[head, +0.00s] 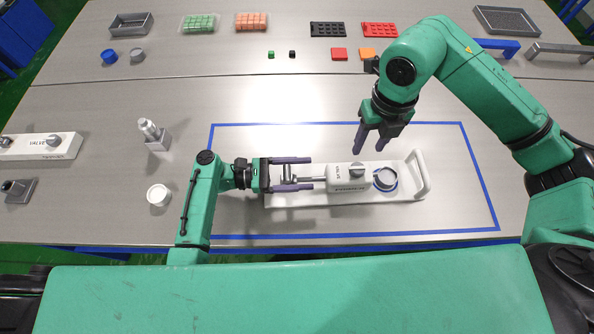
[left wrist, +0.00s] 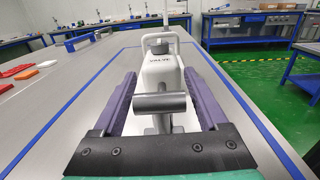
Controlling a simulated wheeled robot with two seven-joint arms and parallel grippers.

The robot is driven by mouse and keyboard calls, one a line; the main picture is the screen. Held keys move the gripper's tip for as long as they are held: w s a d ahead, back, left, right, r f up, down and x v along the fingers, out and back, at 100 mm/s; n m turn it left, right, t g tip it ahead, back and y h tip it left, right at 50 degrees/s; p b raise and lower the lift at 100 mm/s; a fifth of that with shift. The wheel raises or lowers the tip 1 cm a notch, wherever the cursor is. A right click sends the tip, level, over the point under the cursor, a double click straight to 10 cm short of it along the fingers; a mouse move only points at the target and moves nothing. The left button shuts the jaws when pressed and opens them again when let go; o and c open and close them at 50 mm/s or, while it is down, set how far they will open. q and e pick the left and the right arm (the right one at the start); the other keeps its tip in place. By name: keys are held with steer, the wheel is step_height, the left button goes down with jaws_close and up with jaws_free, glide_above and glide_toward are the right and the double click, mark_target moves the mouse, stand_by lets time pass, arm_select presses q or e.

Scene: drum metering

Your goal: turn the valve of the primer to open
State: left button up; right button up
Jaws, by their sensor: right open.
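The primer unit (head: 400,197) is a long white body with a loop handle at its right end, inside the blue outline. Its block is labelled VALVE and carries a grey valve knob (head: 357,171). A round grey cup with a blue ring (head: 386,179) sits right of the block. My left gripper (head: 292,174) is open around the grey T-handle (left wrist: 160,103) at the unit's left end, one finger on each side; contact is not clear. My right gripper (head: 371,144) is open and empty, pointing down above and behind the knob, apart from it.
Another white valve block (head: 30,147) lies at the far left. Trays and coloured blocks line the back. The outline's right part is bare.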

mark_target(358, 168)
arm_select(q)
jaws_close()
arm_select(e)
steer(key=shift+o, duration=2.1)
steer(key=shift+r+n, duration=0.8)
steer(key=shift+r, duration=0.15)
step_height(358, 168, down, 12)
steer(key=shift+r, duration=0.1)
jaws_close()
